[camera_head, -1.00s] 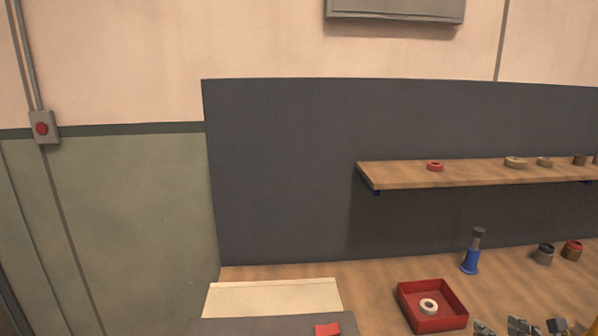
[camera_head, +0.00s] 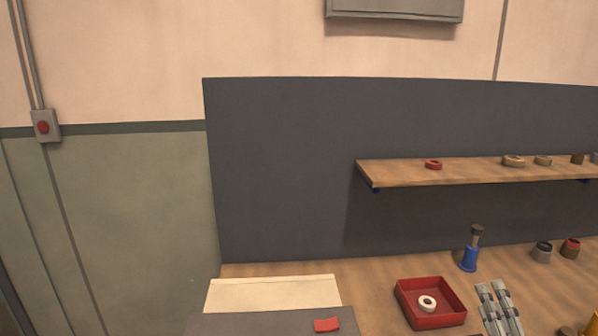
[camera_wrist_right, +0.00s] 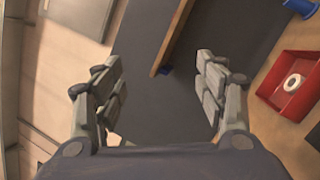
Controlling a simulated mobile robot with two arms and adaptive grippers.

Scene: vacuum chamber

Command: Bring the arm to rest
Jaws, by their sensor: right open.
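My right gripper (camera_head: 497,297) shows at the lower right of the head view, over the wooden bench (camera_head: 380,275) and just right of the red tray (camera_head: 402,300). Its grey fingers also show in the right wrist view (camera_wrist_right: 155,88), spread wide apart with nothing between them. The gripper is open and empty. The red tray holds a white ring (camera_head: 427,303). It shows at the right edge of the wrist view too. My left gripper is not in view.
A blue post with a dark top (camera_head: 469,252) stands behind the tray, with two small cups (camera_head: 542,252) to its right. A wooden shelf (camera_head: 440,175) carries several rings. A cream board (camera_head: 270,294) and a small red piece (camera_head: 327,325) lie at lower left.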

